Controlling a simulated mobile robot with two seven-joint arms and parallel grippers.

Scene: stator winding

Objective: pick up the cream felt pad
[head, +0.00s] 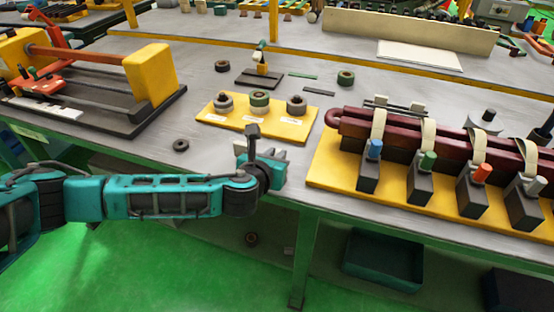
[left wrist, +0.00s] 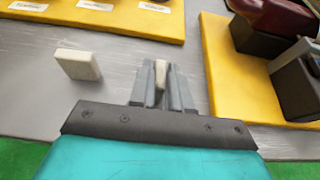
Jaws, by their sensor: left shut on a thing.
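My left gripper (head: 274,154) is low over the front edge of the grey bench. In the left wrist view its two fingers (left wrist: 162,82) are shut on a small cream piece, the cream felt pad (left wrist: 162,72), which shows as a narrow strip between them. Whether the pad still touches the bench I cannot tell. A second pale cream block (left wrist: 78,64) lies on the bench to the left of the fingers, apart from them. My right gripper is not in view.
A yellow board (head: 285,128) with several dark rings lies behind the gripper. A yellow base (head: 325,165) with dark red bars and cream straps stands to the right. A loose dark ring (head: 181,145) lies to the left. Bare bench separates them.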

